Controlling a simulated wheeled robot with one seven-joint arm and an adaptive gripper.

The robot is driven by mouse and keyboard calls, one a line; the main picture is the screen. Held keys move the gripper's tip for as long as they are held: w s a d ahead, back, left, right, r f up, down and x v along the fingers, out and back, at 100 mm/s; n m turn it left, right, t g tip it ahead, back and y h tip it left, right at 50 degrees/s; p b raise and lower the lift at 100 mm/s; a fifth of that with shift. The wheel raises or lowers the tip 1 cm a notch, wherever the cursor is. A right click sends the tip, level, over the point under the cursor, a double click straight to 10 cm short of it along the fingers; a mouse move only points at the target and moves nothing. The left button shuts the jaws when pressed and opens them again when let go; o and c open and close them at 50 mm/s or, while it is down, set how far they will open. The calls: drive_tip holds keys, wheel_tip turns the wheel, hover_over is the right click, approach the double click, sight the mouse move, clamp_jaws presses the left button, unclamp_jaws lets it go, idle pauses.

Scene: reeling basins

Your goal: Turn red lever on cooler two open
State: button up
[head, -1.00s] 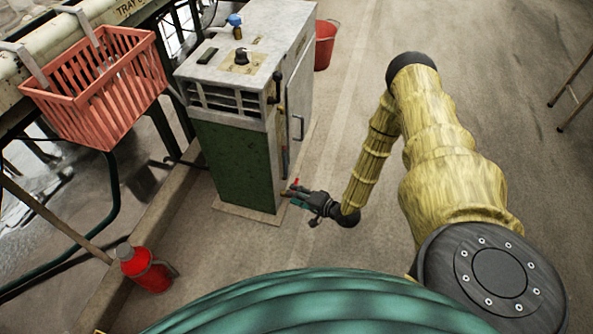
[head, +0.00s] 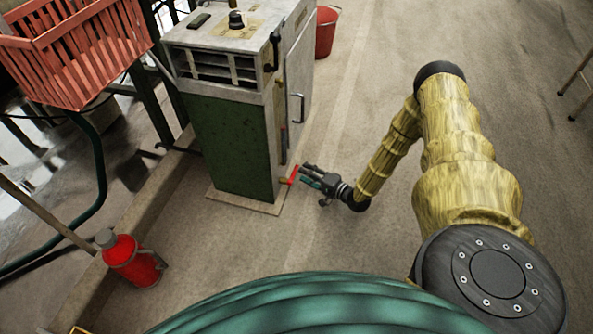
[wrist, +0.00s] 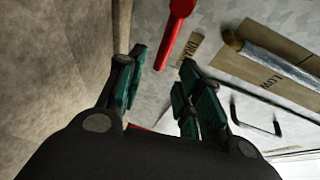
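The cooler (head: 232,150) is a grey and green cabinet left of centre in the head view; I cannot read a number on it. A red lever (head: 294,174) sticks out low at its right side. In the wrist view the red lever (wrist: 175,30) hangs from the top centre, its tip just beyond and between the finger ends. My gripper (head: 307,174) is beside the lever, close to the cabinet's lower side. In the wrist view my gripper (wrist: 160,82) has its two green-padded fingers spread apart with nothing held between them.
Labels (wrist: 185,58) and a pipe (wrist: 270,60) lie on the cabinet face in the wrist view. A red basket (head: 70,55) hangs at the left. A red flask (head: 132,262) stands on the floor. A red bucket (head: 326,35) is behind the cooler.

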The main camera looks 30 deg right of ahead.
sight(296, 166)
drive_tip(key=shift+b+x, duration=0.95)
drive_tip(key=shift+x, duration=1.85)
clamp_jaws()
